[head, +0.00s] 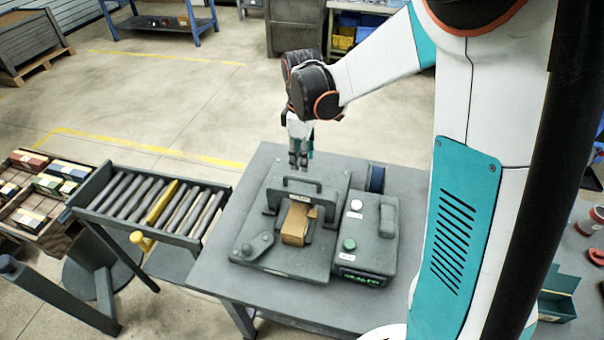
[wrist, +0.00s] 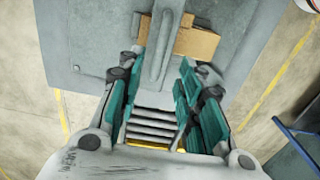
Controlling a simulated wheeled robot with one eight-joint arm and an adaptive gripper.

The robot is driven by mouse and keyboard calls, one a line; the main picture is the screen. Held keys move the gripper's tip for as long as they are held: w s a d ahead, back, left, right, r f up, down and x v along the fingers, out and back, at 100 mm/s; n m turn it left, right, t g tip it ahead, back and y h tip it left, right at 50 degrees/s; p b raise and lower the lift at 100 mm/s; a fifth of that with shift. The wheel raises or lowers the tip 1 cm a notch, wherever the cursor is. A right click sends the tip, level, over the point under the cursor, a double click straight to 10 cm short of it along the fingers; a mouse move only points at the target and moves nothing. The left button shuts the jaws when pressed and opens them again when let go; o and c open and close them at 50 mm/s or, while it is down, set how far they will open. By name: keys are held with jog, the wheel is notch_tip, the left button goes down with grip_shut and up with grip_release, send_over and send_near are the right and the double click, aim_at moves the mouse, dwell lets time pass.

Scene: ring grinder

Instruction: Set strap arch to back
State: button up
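The strap arch (head: 272,200) is a dark grey frame with a bar handle (head: 302,182) on top. It stands over the plate of a grey machine on the table. In the wrist view the arch (wrist: 163,38) shows as a long grey bar. A brown carton (head: 295,226) sits under and in front of the arch; it also shows in the wrist view (wrist: 196,43). My gripper (head: 299,165) hangs pointing down above and behind the arch handle. In the wrist view my gripper (wrist: 158,82) has its teal fingers wide apart, with nothing between them gripped.
A control box (head: 368,240) with a green and a white button stands right of the arch. A knobbed lever (head: 256,246) lies at the plate's front left. A roller conveyor (head: 155,200) adjoins the table on the left. A blue reel (head: 377,178) stands behind the box.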

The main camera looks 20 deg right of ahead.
aim_at(302, 177)
notch_tip(302, 177, down, 7)
jog(key=shift+r+b, duration=0.1)
jog(key=shift+b, duration=0.35)
grip_shut()
